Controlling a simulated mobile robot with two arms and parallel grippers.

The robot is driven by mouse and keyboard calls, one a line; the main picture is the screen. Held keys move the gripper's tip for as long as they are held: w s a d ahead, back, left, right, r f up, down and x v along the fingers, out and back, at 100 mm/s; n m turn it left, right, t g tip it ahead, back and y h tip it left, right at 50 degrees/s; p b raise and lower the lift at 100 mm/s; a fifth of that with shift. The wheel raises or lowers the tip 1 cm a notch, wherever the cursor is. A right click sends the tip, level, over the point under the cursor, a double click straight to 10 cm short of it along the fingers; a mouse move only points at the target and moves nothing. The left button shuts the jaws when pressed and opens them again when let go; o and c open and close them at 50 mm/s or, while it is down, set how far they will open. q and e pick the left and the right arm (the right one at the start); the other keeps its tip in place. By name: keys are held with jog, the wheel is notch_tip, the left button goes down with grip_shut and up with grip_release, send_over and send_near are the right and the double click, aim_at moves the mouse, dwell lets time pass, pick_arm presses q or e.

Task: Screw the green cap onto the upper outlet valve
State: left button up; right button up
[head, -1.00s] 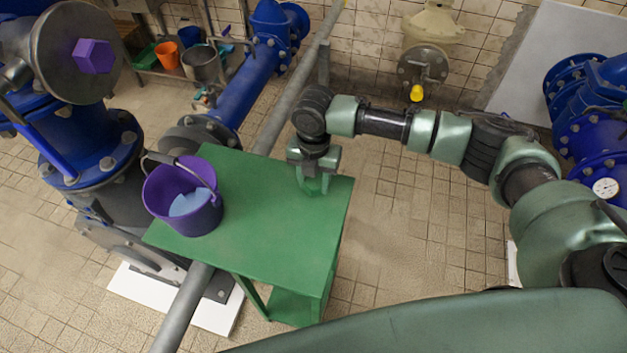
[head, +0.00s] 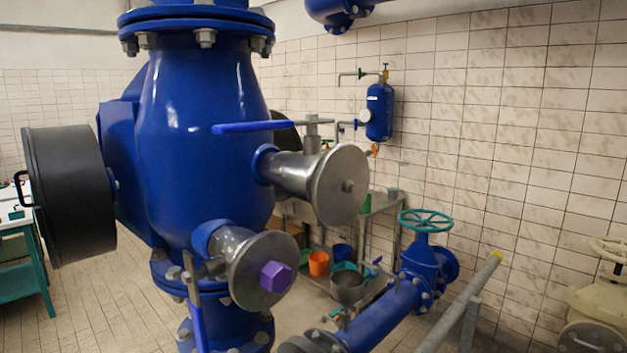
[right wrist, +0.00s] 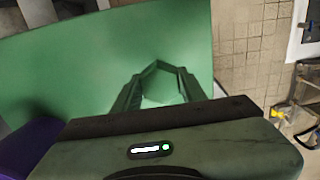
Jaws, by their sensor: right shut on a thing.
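In the head view, the upper outlet valve (head: 340,186) sticks out of the big blue vessel (head: 205,130). It ends in a round steel flange with a small bare stub at its centre and has a blue lever. The lower outlet valve (head: 262,272) carries a purple hexagonal cap (head: 275,277). In the right wrist view, my right gripper (right wrist: 160,84) is shut on the green cap (right wrist: 159,79), a hexagonal piece between the fingertips. Green on green makes its outline faint. The green table (right wrist: 75,70) lies below it. My left gripper is out of view.
Part of a purple bucket (right wrist: 28,148) shows beside my right gripper. A black round cover (head: 68,192) juts from the vessel's left. A blue pipe with a teal handwheel (head: 425,221) and a shelf with buckets (head: 318,263) stand behind. Tiled floor shows at left.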

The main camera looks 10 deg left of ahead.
dwell(0.5)
jog(key=w+a+r+t+y+p, duration=0.25)
jog(key=w+a+r+y, duration=0.2)
jog(key=a+r, duration=0.7)
jog(key=t+y+p, duration=0.3)
jog(key=t+y, duration=0.5)
jog(key=y, duration=0.2)
send_near(355, 188)
jog(key=x, duration=0.2)
jog(key=shift+p+x, duration=0.8)
jog(key=shift+x, duration=1.45)
jog(key=shift+w+a+p, duration=0.25)
jog(key=shift+p, duration=0.05)
jog(key=shift+w+a, duration=0.15)
jog(key=shift+a, duration=0.1)
jog(key=shift+b, duration=0.4)
